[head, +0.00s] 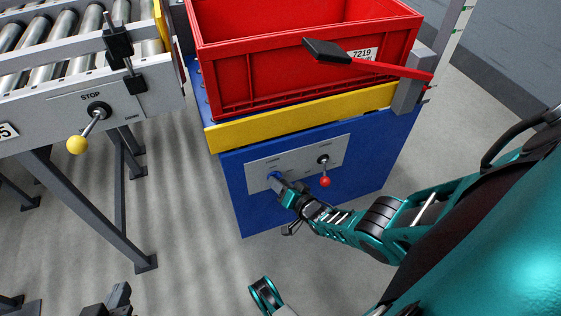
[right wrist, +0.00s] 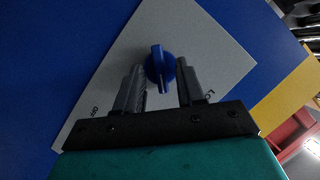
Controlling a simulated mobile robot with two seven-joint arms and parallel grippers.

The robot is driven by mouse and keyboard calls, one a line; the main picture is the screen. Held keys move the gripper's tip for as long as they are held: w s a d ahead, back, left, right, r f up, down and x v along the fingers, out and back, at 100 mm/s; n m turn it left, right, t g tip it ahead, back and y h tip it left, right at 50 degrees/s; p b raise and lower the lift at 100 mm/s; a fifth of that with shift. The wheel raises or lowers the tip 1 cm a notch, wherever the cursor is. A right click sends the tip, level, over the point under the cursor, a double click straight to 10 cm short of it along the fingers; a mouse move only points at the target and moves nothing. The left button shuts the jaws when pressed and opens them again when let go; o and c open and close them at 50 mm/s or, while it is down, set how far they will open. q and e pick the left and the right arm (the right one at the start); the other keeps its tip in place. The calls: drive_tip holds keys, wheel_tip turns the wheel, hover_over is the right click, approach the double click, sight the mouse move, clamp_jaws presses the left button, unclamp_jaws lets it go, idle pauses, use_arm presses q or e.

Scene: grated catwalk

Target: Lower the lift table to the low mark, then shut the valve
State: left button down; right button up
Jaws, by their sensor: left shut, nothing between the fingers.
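The blue lift table (head: 235,205) bears a yellow band and a grey panel (head: 255,170). On the panel are a blue knob (head: 274,176) and a small lever with a red ball (head: 325,181). My right gripper (head: 279,184) is at the blue knob. In the right wrist view its open fingers (right wrist: 160,88) stand on either side of the knob (right wrist: 159,68), with visible gaps. Panel lettering there is only partly legible. My left gripper (head: 114,299) is shut and empty at the bottom edge, partly cut off. I cannot tell which control is the valve.
A red crate (head: 275,73) sits on the table. A red bar with a black grip (head: 327,51) reaches across its front from a grey block (head: 409,92). At left, a roller conveyor (head: 62,108) carries a yellow-ball lever (head: 77,144) marked STOP. Floor between is clear.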

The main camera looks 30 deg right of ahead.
use_arm(q)
drive_tip(key=shift+w+r, duration=0.15)
use_arm(e)
clamp_jaws()
use_arm(q)
drive_tip(key=shift+a, duration=0.15)
use_arm(e)
drive_tip(key=shift+r, duration=0.1)
idle(0.4)
use_arm(q)
drive_tip(key=shift+a+r+p, duration=0.1)
drive_tip(key=shift+a+p, duration=0.15)
drive_tip(key=shift+p, duration=0.55)
use_arm(e)
drive_tip(key=shift+w+a+n+g+h, duration=0.1)
drive_tip(key=shift+n+g+h, duration=0.15)
drive_tip(key=shift+n+h, duration=0.55)
drive_tip(key=shift+s+a+n+g+h, duration=0.1)
drive_tip(key=shift+n+g+h, duration=0.25)
drive_tip(key=shift+n, duration=0.7)
drive_tip(key=shift+w+a+n+g+h, duration=0.1)
drive_tip(key=shift+n+g+h, duration=0.1)
drive_tip(key=shift+n+h, duration=0.6)
use_arm(q)
drive_tip(key=shift+r, duration=0.15)
use_arm(e)
drive_tip(key=shift+n, duration=0.25)
unclamp_jaws()
